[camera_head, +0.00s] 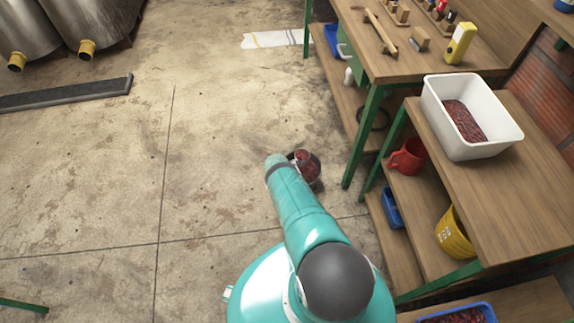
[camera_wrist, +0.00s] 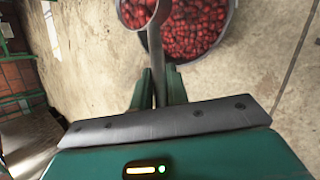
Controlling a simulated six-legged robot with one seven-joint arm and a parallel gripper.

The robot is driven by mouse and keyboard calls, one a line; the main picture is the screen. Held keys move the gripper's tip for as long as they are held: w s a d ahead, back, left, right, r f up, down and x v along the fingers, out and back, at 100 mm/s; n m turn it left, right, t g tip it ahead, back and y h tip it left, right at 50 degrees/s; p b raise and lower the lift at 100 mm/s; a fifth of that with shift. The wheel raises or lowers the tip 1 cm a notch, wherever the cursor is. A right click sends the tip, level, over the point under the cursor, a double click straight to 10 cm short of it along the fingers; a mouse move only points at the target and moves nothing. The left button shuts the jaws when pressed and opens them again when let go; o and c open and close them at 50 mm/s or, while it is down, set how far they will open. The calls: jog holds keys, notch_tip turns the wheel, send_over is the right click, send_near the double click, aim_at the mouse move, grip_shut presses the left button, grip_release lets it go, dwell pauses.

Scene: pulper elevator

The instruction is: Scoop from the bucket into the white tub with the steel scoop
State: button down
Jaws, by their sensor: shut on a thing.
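My gripper (camera_wrist: 160,80) is shut on the handle of the steel scoop (camera_wrist: 158,45), which points away from the wrist. The scoop's bowl, at the top edge of the wrist view, holds red coffee cherries and overlaps the bucket (camera_wrist: 229,26). Its height above the cherries is hard to tell. The bucket is full of red cherries (camera_wrist: 195,28) and stands on the floor; in the head view (camera_head: 317,176) my arm partly hides it. The white tub (camera_head: 490,148) stands on the wooden bench at right, with a dark red layer of cherries (camera_head: 464,121) on its bottom.
The bench (camera_head: 520,210) has lower shelves with a red jug (camera_head: 408,157), a blue container (camera_head: 391,208) and a yellow bucket (camera_head: 455,235). A taller table (camera_head: 440,65) with tools stands behind. A blue tray (camera_head: 460,314) is at the bottom.

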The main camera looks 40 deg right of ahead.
jog(key=shift+w+a+r, duration=0.2)
jog(key=shift+a+r, duration=0.1)
jog(key=shift+r, duration=0.2)
jog(key=shift+s+d+r, duration=0.15)
jog(key=shift+d+r, duration=0.05)
jog(key=shift+r, duration=0.65)
jog(key=shift+s+a, duration=0.15)
jog(key=shift+s+r, duration=0.1)
jog(key=shift+w+d+r, duration=0.15)
jog(key=shift+r, duration=0.4)
jog(key=shift+w+d+r, duration=0.1)
jog(key=shift+r, duration=0.45)
jog(key=shift+a, duration=0.1)
